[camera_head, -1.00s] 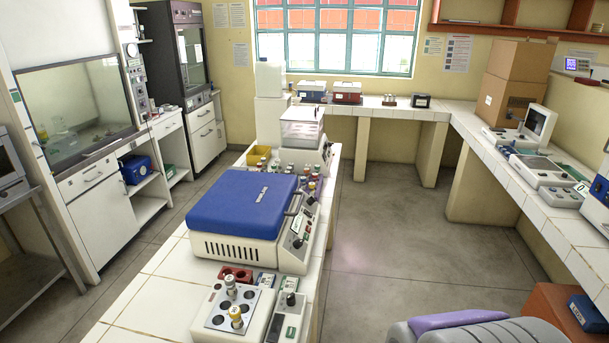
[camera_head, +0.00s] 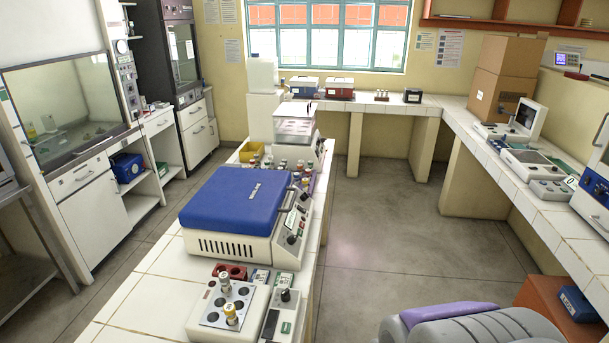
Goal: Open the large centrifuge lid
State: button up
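The large centrifuge (camera_head: 228,246) is a cream box with a blue lid (camera_head: 236,204) on the tiled island bench, left of the picture's middle. The lid is down and looks shut. A dark handle (camera_head: 286,202) shows at the lid's right edge, above a sloped control panel (camera_head: 292,225) with knobs and a display. My gripper is not in view. A grey and purple rounded shape at the bottom right seems to be part of my own body; it stands apart from the centrifuge, across the aisle floor.
In front of the centrifuge stand a small device with vials (camera_head: 228,308), a red tube block (camera_head: 230,271) and a small control box (camera_head: 281,315). Bottles (camera_head: 300,170) and a clear-lidded device (camera_head: 295,125) stand behind it. The floor (camera_head: 390,220) right of the island is clear.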

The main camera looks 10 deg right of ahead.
aim_at(237, 200)
jog(key=i+l+u, duration=0.1)
jog(key=l+u, duration=0.15)
jog(key=l, duration=0.6)
jog(key=l+u, duration=0.25)
jog(key=l, duration=0.6)
jog(key=i, duration=0.05)
